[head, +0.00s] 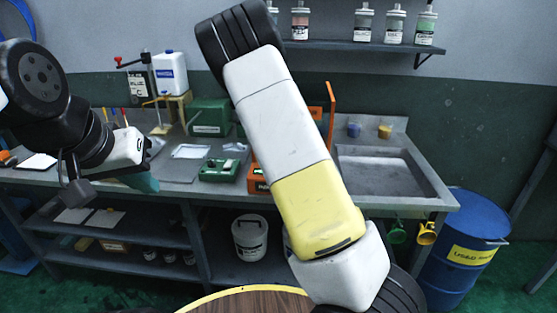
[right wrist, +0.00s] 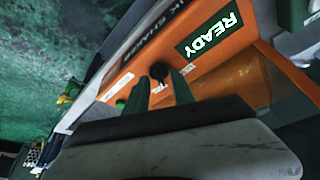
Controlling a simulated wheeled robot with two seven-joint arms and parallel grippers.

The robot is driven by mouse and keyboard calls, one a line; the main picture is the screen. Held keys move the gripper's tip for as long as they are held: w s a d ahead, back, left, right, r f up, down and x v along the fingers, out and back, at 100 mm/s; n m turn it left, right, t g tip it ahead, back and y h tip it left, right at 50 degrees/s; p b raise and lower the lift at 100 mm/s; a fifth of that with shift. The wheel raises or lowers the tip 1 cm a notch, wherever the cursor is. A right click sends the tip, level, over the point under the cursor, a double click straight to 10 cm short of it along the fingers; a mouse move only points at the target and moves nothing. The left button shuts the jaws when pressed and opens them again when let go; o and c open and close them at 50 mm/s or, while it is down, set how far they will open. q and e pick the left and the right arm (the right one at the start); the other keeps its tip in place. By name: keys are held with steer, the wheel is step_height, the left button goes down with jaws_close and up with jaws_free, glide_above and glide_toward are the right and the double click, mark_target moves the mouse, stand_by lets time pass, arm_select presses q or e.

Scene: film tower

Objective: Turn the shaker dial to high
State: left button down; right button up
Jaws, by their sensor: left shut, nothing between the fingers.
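The orange shaker (right wrist: 228,75) fills much of the right wrist view, with "SHAKER" lettering and a green "READY" panel (right wrist: 208,33). Its black dial (right wrist: 159,72) is on the orange face. My right gripper (right wrist: 160,78) has its two green fingers apart, one on each side of the dial; I cannot tell whether they touch it. In the head view the shaker (head: 257,179) shows only in part behind my right arm, which hides the dial and right gripper. My left gripper (head: 146,182) is shut and empty at the left, over the bench's front edge.
The grey bench (head: 185,187) runs along the wall. A small green device (head: 218,170) and a green box (head: 209,118) stand left of the shaker. A sink (head: 385,170) is to its right, with a blue drum (head: 465,235) beyond. A round wooden table (head: 250,302) is in front.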

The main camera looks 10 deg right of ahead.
steer(key=v, duration=0.8)
steer(key=shift+s, duration=0.1)
steer(key=s+r+n+t+y, duration=0.1)
steer(key=s+r+n, duration=0.2)
steer(key=s, duration=0.7)
steer(key=s+a+r+n+t+y, duration=0.1)
steer(key=s+r+n+y, duration=0.1)
steer(key=s+r, duration=0.4)
steer(key=s+a+r+n+t+y, duration=0.1)
steer(key=s+r+n, duration=0.3)
steer(key=s, duration=1.1)
steer(key=shift+s+a+r+n+y, duration=0.3)
steer(key=shift+r+n+y, duration=0.15)
steer(key=shift+y, duration=0.25)
